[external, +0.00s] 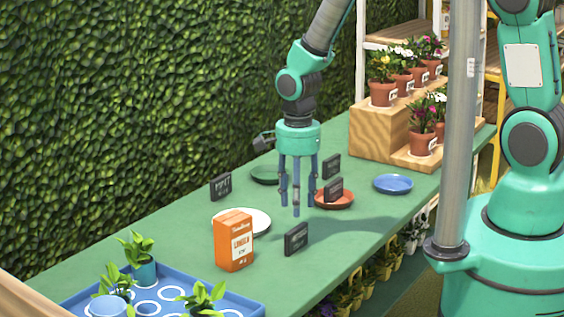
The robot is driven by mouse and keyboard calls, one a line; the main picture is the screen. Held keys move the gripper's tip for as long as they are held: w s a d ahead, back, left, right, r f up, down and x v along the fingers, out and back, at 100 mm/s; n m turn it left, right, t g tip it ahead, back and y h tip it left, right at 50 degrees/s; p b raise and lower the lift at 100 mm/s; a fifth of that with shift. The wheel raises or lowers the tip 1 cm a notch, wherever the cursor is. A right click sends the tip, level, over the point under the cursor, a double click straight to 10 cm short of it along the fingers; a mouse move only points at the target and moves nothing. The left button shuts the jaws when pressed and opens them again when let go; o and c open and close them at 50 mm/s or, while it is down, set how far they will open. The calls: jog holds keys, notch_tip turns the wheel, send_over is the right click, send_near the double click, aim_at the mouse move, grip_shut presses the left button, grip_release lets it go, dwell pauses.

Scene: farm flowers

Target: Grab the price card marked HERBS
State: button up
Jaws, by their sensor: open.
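Several small dark price cards stand on the green table: one at the left (220,186), one at the front (296,238), one behind the terracotta saucer (331,166) and one by that saucer (334,189). My gripper (298,200) points straight down above the middle of the table, among the cards. Its fingers are apart with nothing between them. The front card is below and in front of the fingertips.
An orange box (234,241) stands in front of a white plate (257,222). A terracotta saucer (344,201), a blue plate (393,184) and a green plate (265,175) lie nearby. A blue plant tray (238,304) is at the front left; a wooden flower stand (376,139) is behind.

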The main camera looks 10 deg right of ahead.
aim_at(298, 229)
jog(key=shift+f, duration=2.2)
jog(key=shift+d+f+b, duration=0.1)
jog(key=shift+f+b, duration=0.75)
jog(key=shift+f, duration=1.75)
grip_shut()
